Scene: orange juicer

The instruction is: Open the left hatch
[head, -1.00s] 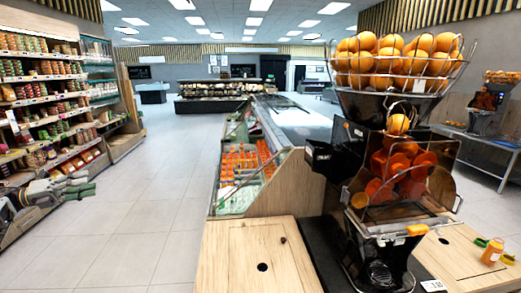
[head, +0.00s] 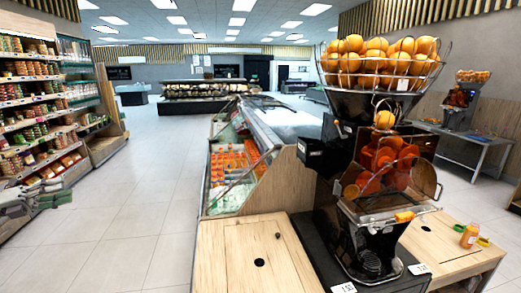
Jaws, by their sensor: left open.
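The left hatch (head: 240,255) is a pale wooden panel on top of the counter left of the juicer. It lies flat and looks closed, with a dark round hole (head: 259,263) near its front. My left gripper (head: 66,198) is at the left edge of the head view, well to the left of the hatch and apart from it. Its fingers are open and empty. My right gripper is not in view.
The orange juicer (head: 385,190), with its basket of oranges (head: 380,62), stands right of the hatch. A glass-sided bottle display (head: 232,172) is behind the hatch. Floor on the left is clear.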

